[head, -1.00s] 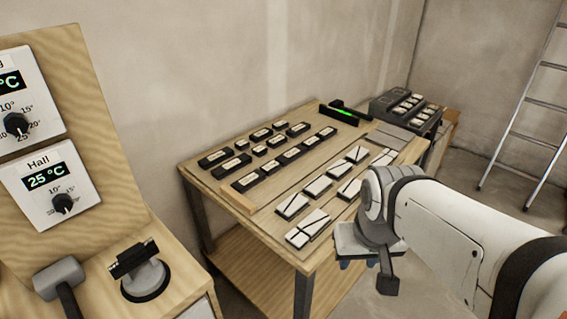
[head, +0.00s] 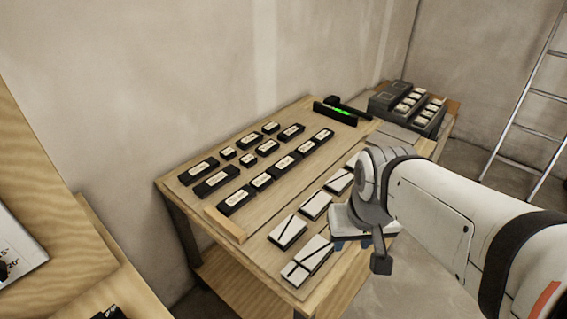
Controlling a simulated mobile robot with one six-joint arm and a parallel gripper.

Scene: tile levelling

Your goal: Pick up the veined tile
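Several pale tiles lie along the right side of the wooden workbench (head: 215,228). A near tile with dark lines (head: 294,273) lies beside another lined tile (head: 314,252). Farther back are a tile with one diagonal line (head: 287,231), a plainer tile (head: 315,205) and another lined tile (head: 339,181). I cannot tell which of them is the veined tile. My gripper (head: 352,243) is above the bench's right edge, pointing down, apart from the near tiles. Its fingertips are small and partly hidden by my wrist, so their opening does not show. My arm hides the tiles behind it.
Black-edged labelled blocks (head: 236,203) stand in rows on the bench's left half, behind a wooden strip (head: 226,225). A black device with a green display (head: 336,112) stands at the far end. A dark rack (head: 408,105) and a ladder (head: 530,100) are beyond.

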